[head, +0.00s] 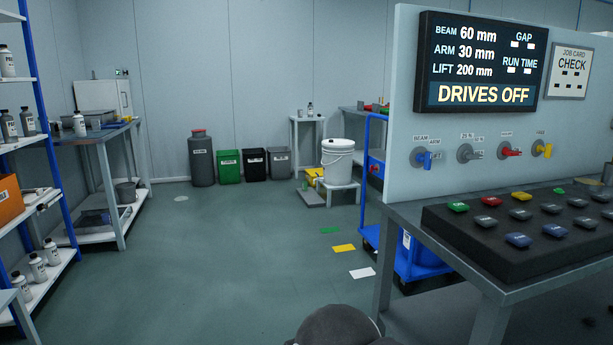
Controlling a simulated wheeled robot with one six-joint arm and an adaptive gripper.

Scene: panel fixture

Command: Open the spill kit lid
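No container in the head view carries a label that I can read as a spill kit. A white lidded bucket (337,163) with a wire handle and a dark label stands upright on a small white stool (343,188) at the back, and its lid looks shut. A blue container (427,250) with a white label sits low on a blue cart, partly hidden by the bench at the right. I cannot tell whether either is the spill kit. My gripper is not in view; a dark rounded part at the bottom edge looks like my own body.
A workbench (460,240) with a button console (520,228) and display panel (480,60) blocks the right. Shelves (45,140) and a table (100,135) line the left. Bins (229,167) stand at the back wall. The middle floor (220,260) is clear except for flat coloured cards.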

